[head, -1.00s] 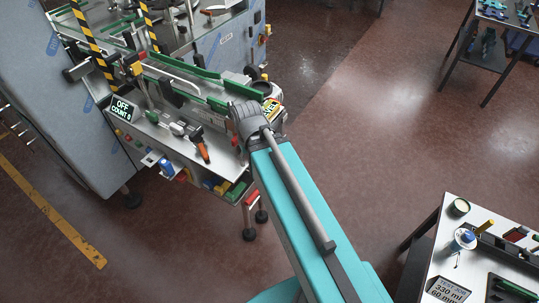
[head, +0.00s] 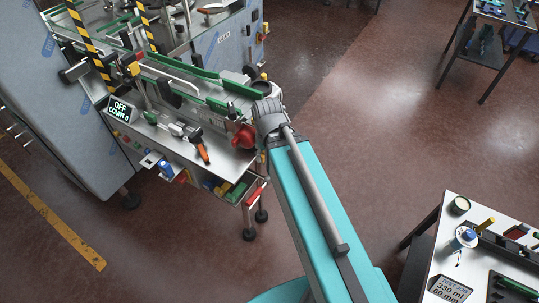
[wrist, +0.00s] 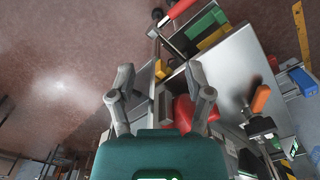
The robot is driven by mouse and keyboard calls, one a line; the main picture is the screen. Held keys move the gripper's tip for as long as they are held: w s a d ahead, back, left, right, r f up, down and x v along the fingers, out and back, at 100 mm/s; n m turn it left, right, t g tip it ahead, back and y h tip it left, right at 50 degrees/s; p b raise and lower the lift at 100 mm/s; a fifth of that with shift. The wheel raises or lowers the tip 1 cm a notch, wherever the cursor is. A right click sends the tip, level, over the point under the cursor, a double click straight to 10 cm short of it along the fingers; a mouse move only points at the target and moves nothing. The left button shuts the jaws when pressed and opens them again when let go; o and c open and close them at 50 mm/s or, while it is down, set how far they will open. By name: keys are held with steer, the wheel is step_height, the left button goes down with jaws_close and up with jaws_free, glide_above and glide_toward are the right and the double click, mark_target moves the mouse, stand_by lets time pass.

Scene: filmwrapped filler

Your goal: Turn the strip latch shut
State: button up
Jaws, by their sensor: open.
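No part is clearly marked as the strip latch. A red rounded part (head: 243,137) stands at the right end of the machine's steel deck, just left of my wrist in the head view. In the wrist view this red part (wrist: 184,113) lies between and beyond my fingers, nearer the right one; I cannot tell whether they touch. My gripper (wrist: 160,78) is open, with nothing gripped. In the head view its fingers are hidden behind my arm. An orange-handled lever (head: 203,153) lies further left on the deck; its orange handle (wrist: 261,98) also shows in the wrist view.
Green guide rails (head: 180,66) and a display (head: 119,107) reading OFF, COUNT 0 are on the machine. A shelf with coloured parts and a red handle (head: 256,196) sits below the deck edge. A bench (head: 450,222) stands at lower right. The floor between is clear.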

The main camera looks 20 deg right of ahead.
steer(key=o, duration=0.4)
steer(key=shift+r, duration=0.1)
steer(key=shift+c, duration=0.2)
steer(key=shift+o, duration=0.6)
steer(key=shift+w+r+p, duration=0.15)
steer(key=shift+r+p, duration=0.05)
steer(key=shift+p, duration=0.1)
step_height(320, 180, up, 22)
steer(key=n+p, duration=1.8)
steer(key=p, duration=0.4)
glide_above(231, 107)
steer(key=shift+f, duration=0.2)
step_height(231, 107, down, 13)
steer(key=b, duration=1.3)
steer(key=shift+f+b, duration=0.2)
steer(key=shift+b, duration=0.2)
